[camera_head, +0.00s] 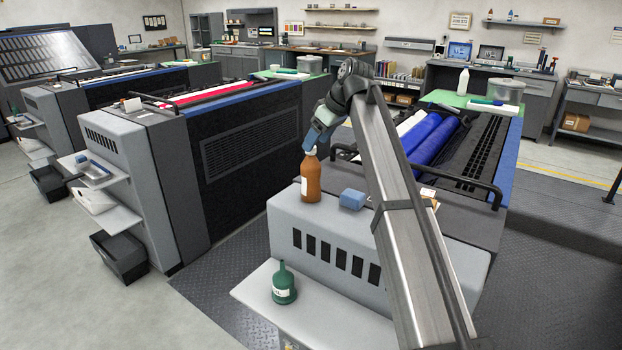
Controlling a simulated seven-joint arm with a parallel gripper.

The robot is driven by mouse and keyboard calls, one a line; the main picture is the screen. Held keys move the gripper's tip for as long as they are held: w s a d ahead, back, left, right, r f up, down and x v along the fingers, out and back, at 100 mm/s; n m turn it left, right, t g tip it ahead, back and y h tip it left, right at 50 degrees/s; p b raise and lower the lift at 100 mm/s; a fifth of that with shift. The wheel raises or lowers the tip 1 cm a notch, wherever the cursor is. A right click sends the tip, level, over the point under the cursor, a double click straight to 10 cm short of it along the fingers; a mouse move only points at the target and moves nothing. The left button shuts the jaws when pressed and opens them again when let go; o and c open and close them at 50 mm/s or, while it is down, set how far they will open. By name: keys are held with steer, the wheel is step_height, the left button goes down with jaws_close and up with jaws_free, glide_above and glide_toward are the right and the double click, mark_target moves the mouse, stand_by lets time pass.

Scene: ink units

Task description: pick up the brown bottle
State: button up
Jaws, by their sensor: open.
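The brown bottle (311,183) stands upright on the grey top of the near ink unit (283,205), close to its left end. It has a white label on its side. My gripper (310,150) is at the top of the bottle, coming down from the upper right. The gripper's blue-grey end covers most of the bottle's cap. The fingers are small and partly hidden, and I cannot tell whether they touch the bottle. The jaws are open.
A green bottle (284,285) stands on the white shelf (325,308) below. Blue rollers (425,138) and a black rail (470,188) lie behind my arm.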

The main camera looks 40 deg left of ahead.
glide_above(311, 174)
steer(key=w+a, duration=0.2)
steer(key=shift+w+d+f, duration=0.15)
steer(key=shift+f, duration=1.95)
steer(key=shift+c, duration=0.5)
jaws_close()
